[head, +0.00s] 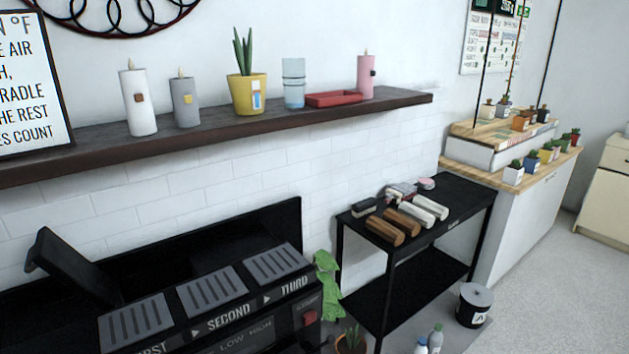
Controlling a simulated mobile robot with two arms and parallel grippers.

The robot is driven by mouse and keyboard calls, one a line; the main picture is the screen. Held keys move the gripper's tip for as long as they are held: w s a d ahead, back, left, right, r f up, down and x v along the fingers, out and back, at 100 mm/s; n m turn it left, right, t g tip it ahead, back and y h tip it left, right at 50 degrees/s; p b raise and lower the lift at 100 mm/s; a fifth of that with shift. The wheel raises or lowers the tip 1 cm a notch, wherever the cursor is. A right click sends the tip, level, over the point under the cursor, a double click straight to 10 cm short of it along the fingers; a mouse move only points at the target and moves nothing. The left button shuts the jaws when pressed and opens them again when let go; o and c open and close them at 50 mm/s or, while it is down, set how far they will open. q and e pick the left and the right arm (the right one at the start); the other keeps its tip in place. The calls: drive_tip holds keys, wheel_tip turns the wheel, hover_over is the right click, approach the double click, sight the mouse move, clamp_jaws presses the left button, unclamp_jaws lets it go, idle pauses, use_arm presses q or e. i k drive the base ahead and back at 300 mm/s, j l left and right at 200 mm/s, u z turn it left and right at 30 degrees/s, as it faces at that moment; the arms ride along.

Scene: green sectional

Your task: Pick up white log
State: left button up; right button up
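Two white logs lie side by side on a black side table (452,220), at the right of the head view. One white log (411,214) is next to the brown logs; the other white log (431,207) lies just right of it. Two brown logs (384,231) lie left of the white ones, near the table's front edge. Neither of my grippers shows in the head view.
Dark and grey small items (364,206) sit behind the logs. A black machine with slotted panels (212,290) stands left of the table. A dark shelf (280,125) with candles runs above. A black bucket (474,304) stands on the floor at right.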

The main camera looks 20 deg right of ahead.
sight(427, 219)
drive_tip(key=l+u, duration=0.2)
drive_tip(key=l, duration=0.8)
drive_tip(key=l+u, duration=0.25)
drive_tip(key=l, duration=0.75)
drive_tip(key=l+u, duration=0.2)
drive_tip(key=l, duration=0.8)
drive_tip(key=k, duration=0.05)
